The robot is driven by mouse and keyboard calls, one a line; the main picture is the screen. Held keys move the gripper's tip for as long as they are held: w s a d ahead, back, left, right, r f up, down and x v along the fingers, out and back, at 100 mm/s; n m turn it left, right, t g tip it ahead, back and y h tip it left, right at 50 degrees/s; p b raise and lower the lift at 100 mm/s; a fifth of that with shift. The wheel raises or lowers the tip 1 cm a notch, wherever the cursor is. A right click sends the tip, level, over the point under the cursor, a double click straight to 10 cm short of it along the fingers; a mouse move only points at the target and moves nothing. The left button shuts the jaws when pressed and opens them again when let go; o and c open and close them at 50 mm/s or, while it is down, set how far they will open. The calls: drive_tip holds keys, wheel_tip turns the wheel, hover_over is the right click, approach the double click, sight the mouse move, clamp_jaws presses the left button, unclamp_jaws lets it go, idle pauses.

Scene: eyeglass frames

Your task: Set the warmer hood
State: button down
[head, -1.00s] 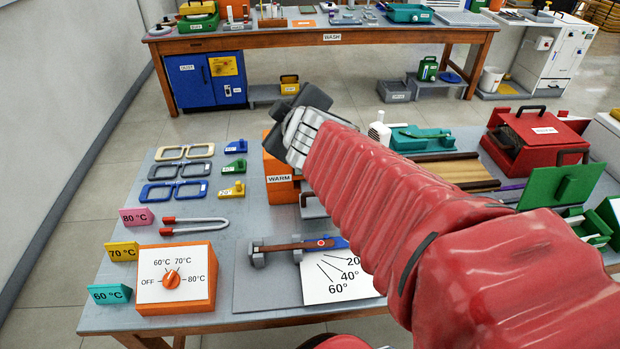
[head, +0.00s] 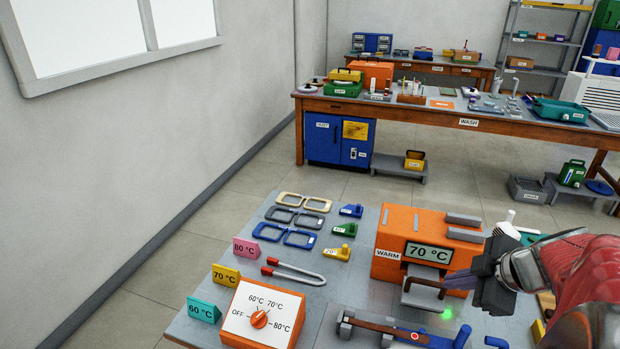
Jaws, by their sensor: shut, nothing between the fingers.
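The orange warmer (head: 402,235), labelled WARM, stands at the right of the near table. Its display (head: 428,253) reads 70 °C. Grey bars lie on its top, and a grey bracket-like part (head: 424,293) juts from its front. Which part is the hood, I cannot tell. My gripper (head: 448,283) is shut and empty, reaching in from the right close in front of the warmer; contact is unclear. The orange dial box (head: 263,316) at front left has its knob (head: 259,319) among the 60, 70 and 80 °C marks. A green glow (head: 447,313) shows below the bracket.
Several eyeglass frames (head: 296,219) and small coloured blocks (head: 344,230) lie left of the warmer. Red-tipped tongs (head: 293,272) and temperature signs (head: 226,275) are nearer. A tool with a brown bar (head: 386,328) lies in front. The wash bench (head: 430,112) stands behind.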

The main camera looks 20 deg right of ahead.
drive_tip(key=shift+s+d+f+g, duration=0.15)
drive_tip(key=shift+s+f, duration=0.1)
drive_tip(key=shift+s, duration=0.25)
drive_tip(key=shift+s+d+f+g, duration=0.15)
drive_tip(key=shift+s+f, duration=0.1)
drive_tip(key=shift+s, duration=0.25)
hover_over(427, 304)
drive_tip(key=shift+s+f, duration=0.15)
drive_tip(key=shift+f, duration=4.4)
